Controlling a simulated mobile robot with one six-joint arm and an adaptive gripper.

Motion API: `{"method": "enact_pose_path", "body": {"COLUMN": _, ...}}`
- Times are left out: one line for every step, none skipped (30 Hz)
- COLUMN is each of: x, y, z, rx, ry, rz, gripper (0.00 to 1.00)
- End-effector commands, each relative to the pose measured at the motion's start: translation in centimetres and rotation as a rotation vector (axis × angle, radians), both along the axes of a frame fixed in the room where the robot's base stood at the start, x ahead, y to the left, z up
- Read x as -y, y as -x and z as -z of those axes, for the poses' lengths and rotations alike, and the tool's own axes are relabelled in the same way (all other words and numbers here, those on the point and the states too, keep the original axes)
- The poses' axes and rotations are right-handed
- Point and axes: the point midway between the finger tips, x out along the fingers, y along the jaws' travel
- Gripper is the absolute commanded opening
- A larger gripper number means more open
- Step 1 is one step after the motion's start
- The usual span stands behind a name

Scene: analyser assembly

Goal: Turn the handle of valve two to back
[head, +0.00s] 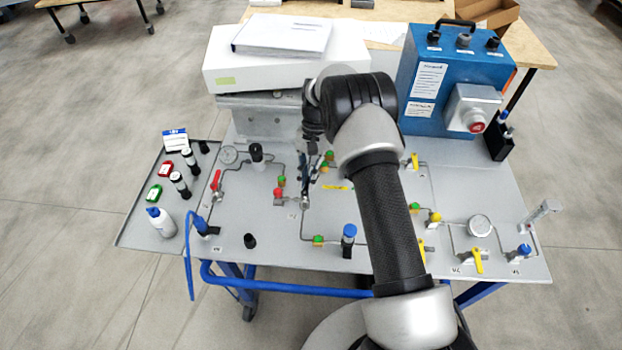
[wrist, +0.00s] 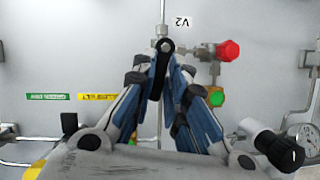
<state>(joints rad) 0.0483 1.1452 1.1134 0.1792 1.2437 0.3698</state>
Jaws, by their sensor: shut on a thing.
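Valve two (wrist: 166,46) sits next to the V2 label (wrist: 183,22) in the wrist view. Its dark handle (wrist: 158,75) runs from the pivot down the picture between my fingers, tilted slightly off the pipe line. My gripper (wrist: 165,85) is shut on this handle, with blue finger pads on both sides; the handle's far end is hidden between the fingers. In the head view my gripper (head: 304,178) is over the middle of the panel, just behind the valve body (head: 304,201), and the handle itself is hard to make out there.
A red knob (wrist: 228,50) and a green fitting (wrist: 216,97) are close beside the fingers. A black-and-white knob (wrist: 280,146) and a gauge stand to the right in the wrist view. The white box (head: 285,68) and blue unit (head: 450,85) stand behind.

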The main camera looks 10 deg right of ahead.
Motion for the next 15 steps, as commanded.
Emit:
{"method": "enact_pose_path", "body": {"x": -0.22, "y": -0.13, "z": 0.07, "rx": 0.001, "ry": -0.001, "rz": -0.032, "gripper": 0.0}}
{"method": "enact_pose_path", "body": {"x": -0.26, "y": -0.13, "z": 0.07, "rx": 0.002, "ry": -0.001, "rz": -0.05, "gripper": 0.0}}
{"method": "enact_pose_path", "body": {"x": -0.31, "y": -0.12, "z": 0.08, "rx": 0.0, "ry": 0.0, "rz": -0.074, "gripper": 0.0}}
{"method": "enact_pose_path", "body": {"x": -0.36, "y": -0.15, "z": 0.08, "rx": -0.001, "ry": 0.0, "rz": -0.089, "gripper": 0.0}}
{"method": "enact_pose_path", "body": {"x": -0.43, "y": -0.18, "z": 0.08, "rx": 0.0, "ry": -0.001, "rz": -0.105, "gripper": 0.0}}
{"method": "enact_pose_path", "body": {"x": -0.51, "y": -0.22, "z": 0.08, "rx": 0.0, "ry": -0.001, "rz": -0.123, "gripper": 0.0}}
{"method": "enact_pose_path", "body": {"x": -0.56, "y": -0.23, "z": 0.07, "rx": 0.0, "ry": -0.001, "rz": -0.135, "gripper": 0.0}}
{"method": "enact_pose_path", "body": {"x": -0.59, "y": -0.24, "z": 0.06, "rx": 0.0, "ry": -0.001, "rz": -0.146, "gripper": 0.0}}
{"method": "enact_pose_path", "body": {"x": -0.62, "y": -0.23, "z": 0.07, "rx": -0.001, "ry": -0.001, "rz": -0.161, "gripper": 0.0}}
{"method": "enact_pose_path", "body": {"x": -0.64, "y": -0.23, "z": 0.05, "rx": -0.001, "ry": -0.001, "rz": -0.17, "gripper": 0.0}}
{"method": "enact_pose_path", "body": {"x": -0.66, "y": -0.23, "z": 0.05, "rx": -0.001, "ry": -0.001, "rz": -0.176, "gripper": 0.0}}
{"method": "enact_pose_path", "body": {"x": -0.68, "y": -0.25, "z": 0.04, "rx": -0.001, "ry": 0.0, "rz": -0.185, "gripper": 0.0}}
{"method": "enact_pose_path", "body": {"x": -0.7, "y": -0.25, "z": 0.04, "rx": -0.001, "ry": 0.0, "rz": -0.191, "gripper": 0.0}}
{"method": "enact_pose_path", "body": {"x": -0.71, "y": -0.26, "z": 0.03, "rx": -0.001, "ry": -0.001, "rz": -0.196, "gripper": 0.0}}
{"method": "enact_pose_path", "body": {"x": -0.73, "y": -0.27, "z": 0.03, "rx": -0.001, "ry": -0.001, "rz": -0.2, "gripper": 0.0}}
